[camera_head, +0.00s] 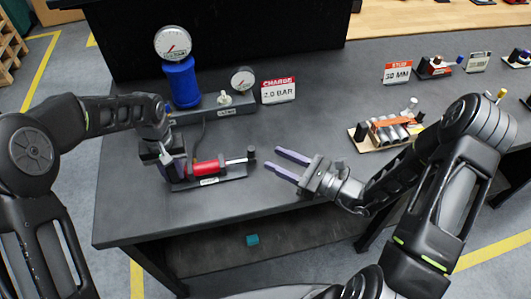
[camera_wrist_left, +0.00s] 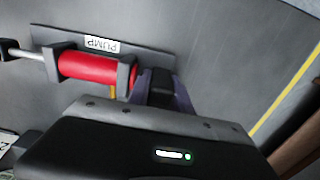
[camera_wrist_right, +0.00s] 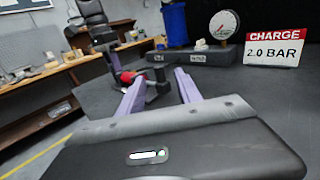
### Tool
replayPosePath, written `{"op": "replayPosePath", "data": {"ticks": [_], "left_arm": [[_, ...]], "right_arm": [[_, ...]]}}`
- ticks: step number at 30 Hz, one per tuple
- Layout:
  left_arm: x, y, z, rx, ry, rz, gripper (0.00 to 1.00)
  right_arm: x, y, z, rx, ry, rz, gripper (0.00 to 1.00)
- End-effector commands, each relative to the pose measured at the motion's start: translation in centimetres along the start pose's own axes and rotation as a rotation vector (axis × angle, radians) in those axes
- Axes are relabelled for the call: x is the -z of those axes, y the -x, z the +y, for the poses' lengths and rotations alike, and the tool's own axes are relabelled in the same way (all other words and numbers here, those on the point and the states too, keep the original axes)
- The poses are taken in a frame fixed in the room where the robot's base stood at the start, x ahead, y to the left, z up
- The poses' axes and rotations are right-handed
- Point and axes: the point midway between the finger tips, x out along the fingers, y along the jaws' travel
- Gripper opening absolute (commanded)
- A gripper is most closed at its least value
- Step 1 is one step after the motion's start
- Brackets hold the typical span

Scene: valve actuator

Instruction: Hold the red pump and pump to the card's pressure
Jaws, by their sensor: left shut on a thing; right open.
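The red pump (camera_head: 207,168) lies on a dark base plate marked PUMP near the table's front left. Its rod and dark handle (camera_head: 251,155) stick out to the right. My left gripper (camera_head: 172,167) is shut at the pump's left end, on its body or bracket; the left wrist view shows the red barrel (camera_wrist_left: 92,68) beside the fingers. My right gripper (camera_head: 284,164) is open and empty, to the right of the handle, fingers pointing at it. The card (camera_head: 278,90) reads CHARGE 2.0 BAR. A blue accumulator (camera_head: 182,82) with a round gauge (camera_head: 173,43) stands behind the pump.
A second, smaller gauge (camera_head: 243,79) and a pale valve knob (camera_head: 223,98) sit on the dark block behind the pump. A fixture with several cylinders (camera_head: 390,130) and a 30 MM card (camera_head: 397,73) stand to the right.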

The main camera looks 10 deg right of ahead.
Motion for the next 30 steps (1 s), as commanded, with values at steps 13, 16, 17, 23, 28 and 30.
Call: {"op": "replayPosePath", "data": {"ticks": [13, 16, 17, 23, 28, 30], "left_arm": [[-0.4, -0.6, -0.4, 0.007, 0.003, -0.015, 0.0], [-0.4, -0.6, -0.4, 0.007, 0.003, -0.015, 0.0], [-0.4, -0.6, -0.4, 0.007, 0.003, -0.015, 0.0], [-0.4, -0.6, -0.4, 0.007, 0.003, -0.015, 0.0], [-0.4, -0.6, -0.4, 0.007, 0.003, -0.015, 0.0], [-0.4, -0.6, -0.4, 0.007, 0.003, -0.015, 0.0]], "right_arm": [[0.1, 0.7, 0.0, 0.0, 0.004, -0.001, 0.35], [0.1, 0.8, -0.3, -0.008, 0.051, -0.007, 0.26], [0.0, 0.8, -0.5, -0.013, 0.079, -0.011, 0.24], [-0.1, 1.6, -2.7, -0.066, 0.456, -0.061, 0.08], [0.1, 3.4, -5.3, -0.125, 0.939, -0.123, 0.0], [0.4, 4.3, -6.2, -0.149, 1.13, -0.146, 0.0]]}}
